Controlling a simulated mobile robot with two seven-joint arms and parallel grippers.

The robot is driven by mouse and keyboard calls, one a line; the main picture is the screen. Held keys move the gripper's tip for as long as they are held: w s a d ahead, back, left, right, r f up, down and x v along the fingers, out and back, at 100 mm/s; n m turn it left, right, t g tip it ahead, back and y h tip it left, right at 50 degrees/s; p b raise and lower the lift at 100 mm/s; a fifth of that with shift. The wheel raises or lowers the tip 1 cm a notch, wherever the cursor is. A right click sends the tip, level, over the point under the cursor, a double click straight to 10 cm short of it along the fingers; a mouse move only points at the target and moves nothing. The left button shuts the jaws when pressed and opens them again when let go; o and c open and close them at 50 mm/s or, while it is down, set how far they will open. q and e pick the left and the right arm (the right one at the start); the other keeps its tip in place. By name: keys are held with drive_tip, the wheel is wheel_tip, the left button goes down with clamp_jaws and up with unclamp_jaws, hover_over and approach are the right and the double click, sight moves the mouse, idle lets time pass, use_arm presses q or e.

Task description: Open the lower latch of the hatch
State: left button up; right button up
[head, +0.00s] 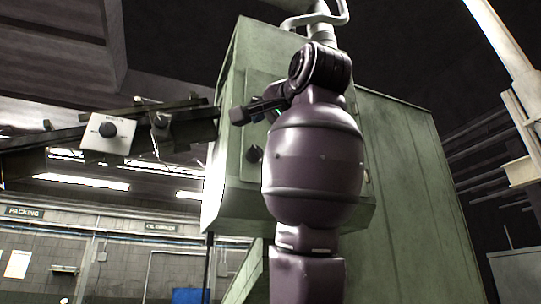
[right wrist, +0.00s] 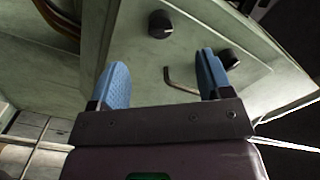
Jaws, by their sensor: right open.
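The hatch (head: 258,88) is a pale green panel on the side of a green machine housing. One round black knob-like latch (head: 254,153) shows on it in the head view, below my right gripper (head: 256,110). In the right wrist view two black latches, one at the top (right wrist: 160,24) and one further right (right wrist: 229,58), sit on the panel with a thin bent handle (right wrist: 180,84) near them. I cannot tell which is the lower one. My right gripper (right wrist: 162,68) is open, its blue fingers apart with nothing between them. The right finger partly overlaps the right latch's edge. My left gripper is not in view.
A dark rail assembly with a white dial box (head: 108,134) reaches in from the left toward the housing. A pipe (head: 312,18) rises from the housing top. My right arm hides much of the housing's front.

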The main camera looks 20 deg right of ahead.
sight(257, 151)
drive_tip(key=w+n+p, duration=0.1)
drive_tip(key=w+p, duration=0.1)
drive_tip(key=w, duration=0.2)
drive_tip(key=w+n+p, duration=0.1)
drive_tip(key=w+p, duration=0.1)
drive_tip(key=w, duration=0.3)
drive_tip(key=shift+a+r+n, duration=0.2)
drive_tip(key=shift+n, duration=0.1)
drive_tip(key=shift+s+d+f+n, duration=0.1)
drive_tip(key=shift+n, duration=0.5)
drive_tip(key=n, duration=0.2)
drive_tip(key=shift+s+n, duration=0.1)
drive_tip(key=shift+n, duration=1.6)
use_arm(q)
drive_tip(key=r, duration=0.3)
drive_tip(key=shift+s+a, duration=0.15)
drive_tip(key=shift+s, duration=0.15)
use_arm(e)
drive_tip(key=shift+n, duration=0.5)
